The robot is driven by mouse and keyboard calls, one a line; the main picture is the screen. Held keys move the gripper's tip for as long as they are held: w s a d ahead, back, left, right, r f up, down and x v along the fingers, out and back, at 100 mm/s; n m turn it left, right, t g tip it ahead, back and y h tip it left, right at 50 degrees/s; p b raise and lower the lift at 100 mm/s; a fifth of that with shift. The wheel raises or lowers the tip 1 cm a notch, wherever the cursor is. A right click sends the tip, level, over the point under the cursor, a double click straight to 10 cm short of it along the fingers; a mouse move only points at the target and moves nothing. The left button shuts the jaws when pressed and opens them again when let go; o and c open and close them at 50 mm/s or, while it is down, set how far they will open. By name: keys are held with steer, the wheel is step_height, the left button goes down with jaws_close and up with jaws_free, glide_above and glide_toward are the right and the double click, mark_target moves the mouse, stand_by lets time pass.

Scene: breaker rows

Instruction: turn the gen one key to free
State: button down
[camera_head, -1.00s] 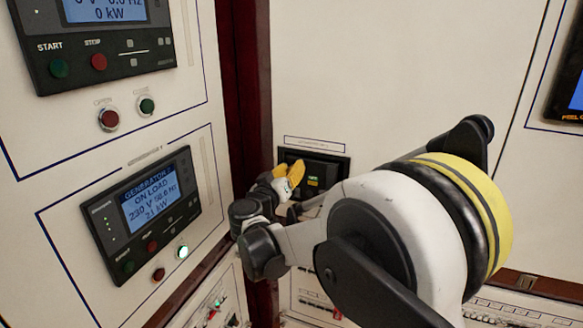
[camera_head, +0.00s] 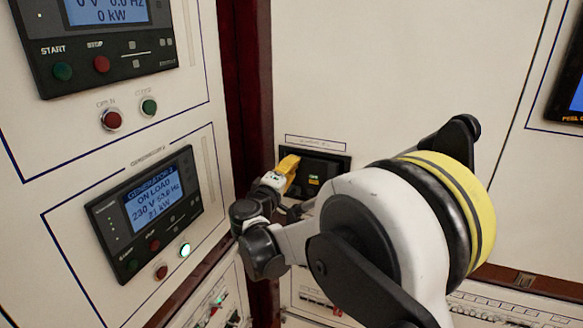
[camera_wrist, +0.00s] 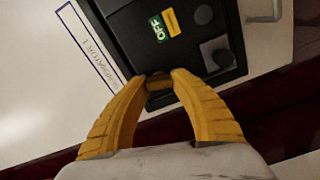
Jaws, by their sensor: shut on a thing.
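The black key panel (camera_head: 325,172) is on the far cream wall, and fills the top of the wrist view (camera_wrist: 140,30). It carries a green label reading "OFF" (camera_wrist: 158,28) and a yellow label (camera_wrist: 171,22) beside it. A sideways nameplate on the wall (camera_wrist: 92,45) seems to read "GENERATOR 1". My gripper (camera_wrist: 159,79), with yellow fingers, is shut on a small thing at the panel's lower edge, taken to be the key. The fingertips mostly hide it, so its angle cannot be told. In the head view my gripper (camera_head: 290,168) is at the panel's left side.
A metal handle (camera_wrist: 264,12) is at the wrist view's upper right. Left in the head view are two generator controllers; the lower one (camera_head: 145,210) reads "ON LOAD". A dark red post (camera_head: 250,110) stands between the walls.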

steer(key=shift+n, duration=1.3)
steer(key=c, duration=1.1)
jaws_free()
steer(key=shift+o, duration=0.2)
steer(key=v, duration=1.2)
